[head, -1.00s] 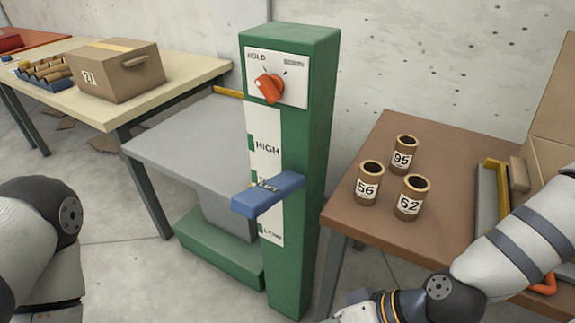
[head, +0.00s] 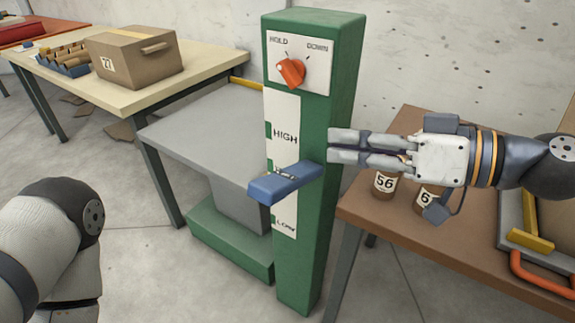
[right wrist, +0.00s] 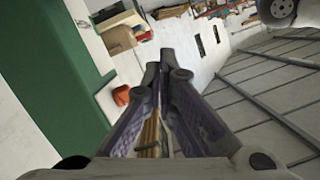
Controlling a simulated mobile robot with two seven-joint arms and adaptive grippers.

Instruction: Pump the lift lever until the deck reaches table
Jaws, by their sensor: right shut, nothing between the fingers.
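The blue lift lever (head: 285,183) sticks out from the front of the green post (head: 320,120), at a height between the HIGH and LOW marks. The grey deck (head: 200,130) stands left of the post on a green base, lower than the cream table top (head: 205,65). My right gripper (head: 331,148) is shut and empty, its fingers level and pointing left at the post's right side, above and right of the lever. I cannot tell if it touches the post. In the right wrist view its fingers meet (right wrist: 158,70) beside the green post (right wrist: 45,75). My left gripper is out of the picture.
An orange knob (head: 290,73) sits on the HOLD/DOWN panel of the post. The brown table (head: 420,235) at right holds numbered tubes (head: 383,184), partly hidden by my right gripper. A cardboard box (head: 135,58) stands on the cream table. The floor in front is clear.

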